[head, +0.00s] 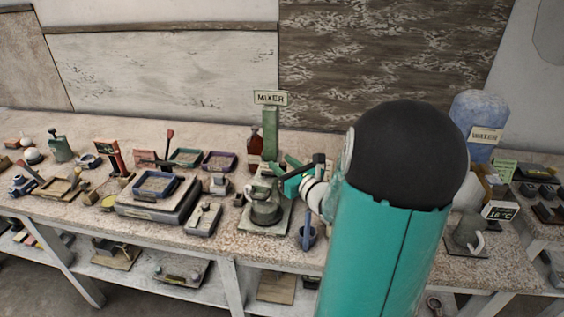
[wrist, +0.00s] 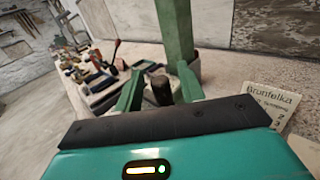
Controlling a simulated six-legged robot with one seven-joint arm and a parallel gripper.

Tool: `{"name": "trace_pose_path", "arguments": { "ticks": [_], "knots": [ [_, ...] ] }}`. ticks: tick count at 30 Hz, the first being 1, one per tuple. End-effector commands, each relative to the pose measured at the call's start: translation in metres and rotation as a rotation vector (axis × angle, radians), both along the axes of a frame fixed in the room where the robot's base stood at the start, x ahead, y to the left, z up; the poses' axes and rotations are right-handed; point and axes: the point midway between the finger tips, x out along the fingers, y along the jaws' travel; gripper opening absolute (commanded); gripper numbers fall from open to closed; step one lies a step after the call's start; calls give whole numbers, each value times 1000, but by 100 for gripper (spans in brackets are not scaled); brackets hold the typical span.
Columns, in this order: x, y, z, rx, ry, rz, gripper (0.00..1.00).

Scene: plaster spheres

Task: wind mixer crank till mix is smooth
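The mixer stands on the bench in the head view, with a green post (head: 270,135) under a MIXER sign (head: 270,98) and a grey-green pot (head: 264,212) on its base plate. My gripper (head: 287,170) is at the mixer's upper right, beside the post. In the wrist view the two green fingers of my gripper (wrist: 160,76) stand apart. A dark upright crank handle (wrist: 160,93) shows between them, with a small gap visible on each side. My gripper looks open around it. The mix inside the pot cannot be made out.
A blue water container (head: 478,112) stands at the right behind my arm, and a grey jug (head: 467,232) is at the front right. A scale with a blue tray (head: 155,186) is left of the mixer.

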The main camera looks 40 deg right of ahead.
Motion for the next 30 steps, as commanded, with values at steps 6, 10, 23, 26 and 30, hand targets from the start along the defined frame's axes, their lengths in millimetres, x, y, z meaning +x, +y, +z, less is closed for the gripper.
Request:
{"name": "trace_pose_path", "arguments": {
  "ticks": [6,10,23,26,30],
  "knots": [
    [-1,2,0,1,0,-1,39],
    [-1,2,0,1,0,-1,39],
    [-1,2,-1,1,1,1,0],
    [0,2,-1,1,2,10,0],
    [2,0,-2,2,3,42,0]
  ]
}}
